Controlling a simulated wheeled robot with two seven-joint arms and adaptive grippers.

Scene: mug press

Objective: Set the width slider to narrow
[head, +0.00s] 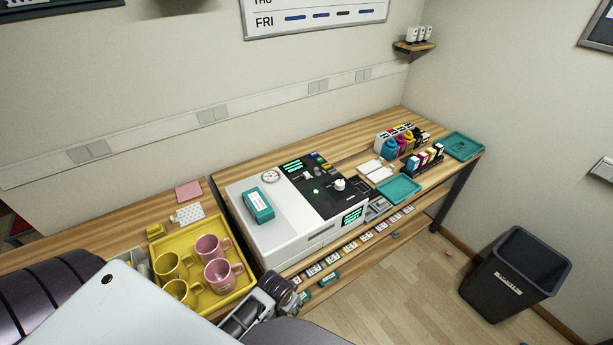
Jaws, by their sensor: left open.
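The white mug press (270,225) stands on the wooden bench in the middle of the head view. Its top has a black panel (325,187) with small coloured buttons, a white knob (339,184) and a green-lit display (297,166). A second green-lit display (353,216) is on its front right. The width slider is too small to tell apart on the press. My left gripper (287,288) is in front of the press's lower left corner, just right of the mug tray. It is open and I see nothing in it. My right gripper is not in view.
A yellow tray (222,308) with yellow and pink mugs is left of the press. A teal box (258,205) and a round gauge (271,176) are on its top. A black bin (512,277) stands on the floor.

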